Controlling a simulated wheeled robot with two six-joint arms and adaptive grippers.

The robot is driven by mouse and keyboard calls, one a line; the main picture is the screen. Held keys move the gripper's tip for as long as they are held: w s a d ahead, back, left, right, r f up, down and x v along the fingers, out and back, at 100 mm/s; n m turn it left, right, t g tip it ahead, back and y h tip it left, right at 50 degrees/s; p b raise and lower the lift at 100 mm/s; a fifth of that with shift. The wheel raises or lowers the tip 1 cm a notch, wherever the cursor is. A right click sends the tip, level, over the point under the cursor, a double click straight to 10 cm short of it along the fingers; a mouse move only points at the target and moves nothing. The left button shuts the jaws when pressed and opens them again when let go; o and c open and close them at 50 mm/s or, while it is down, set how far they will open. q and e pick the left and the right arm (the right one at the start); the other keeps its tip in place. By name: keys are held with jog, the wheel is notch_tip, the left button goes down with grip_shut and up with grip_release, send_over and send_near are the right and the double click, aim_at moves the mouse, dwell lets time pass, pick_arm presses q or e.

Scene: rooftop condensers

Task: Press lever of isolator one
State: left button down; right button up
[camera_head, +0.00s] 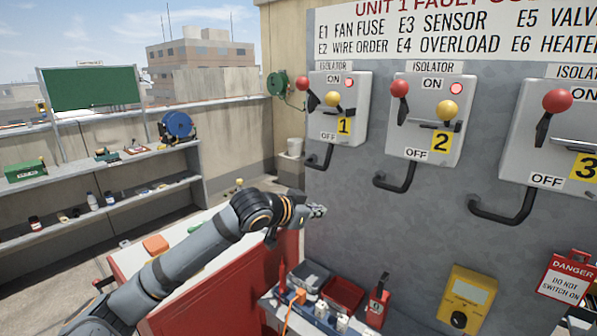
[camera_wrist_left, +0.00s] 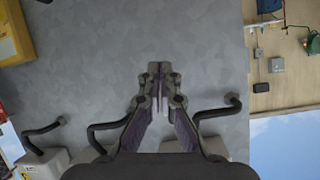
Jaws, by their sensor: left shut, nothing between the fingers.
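Isolator one (camera_head: 327,122) is a grey box marked with a yellow 1, on the left of the grey panel. Its lever has a red ball (camera_head: 302,83) on a black arm, standing up near the ON end. A yellow ball (camera_head: 333,98) on a dark bar sits right of it, and a red lamp glows beside ON. My left gripper (camera_head: 318,210) is below isolator one, in front of the panel and apart from the lever. In the left wrist view the fingers (camera_wrist_left: 160,77) are shut and empty, with the panel behind them. My right gripper is out of view.
Isolator two (camera_head: 418,140) and isolator three (camera_head: 530,150) stand to the right, with bent black pipes below each box. Below are a red bin (camera_head: 343,294), a yellow box (camera_head: 468,298) and a danger sign (camera_head: 566,279). A red cabinet (camera_head: 235,285) stands beneath my left arm.

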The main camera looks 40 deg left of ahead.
pick_arm(q)
jog(key=s+a+r+t, duration=0.2)
jog(key=s+r, duration=0.2)
jog(key=r, duration=0.8)
jog(key=s+a+r+t, duration=0.2)
jog(key=s+r, duration=0.1)
jog(key=r, duration=0.9)
jog(key=s+a+r+t, duration=0.15)
jog(key=s+r, duration=0.25)
jog(key=r, duration=0.8)
jog(key=r+p, duration=0.2)
jog(key=p, duration=1.2)
send_over(301, 79)
jog(key=shift+w+d+f+n+t+h, duration=0.15)
jog(key=shift+d+f+n+t+h, duration=0.15)
jog(key=shift+h, duration=0.1)
jog(key=f+b, duration=0.2)
jog(key=b, duration=0.1)
jog(key=f+b, duration=0.1)
jog(key=shift+s+a+f, duration=0.2)
jog(key=shift+a+f, duration=0.1)
jog(key=shift+s+a+f+b, duration=0.15)
jog(key=shift+s+f+b, duration=0.25)
jog(key=shift+b, duration=0.6)
jog(key=shift+w, duration=0.15)
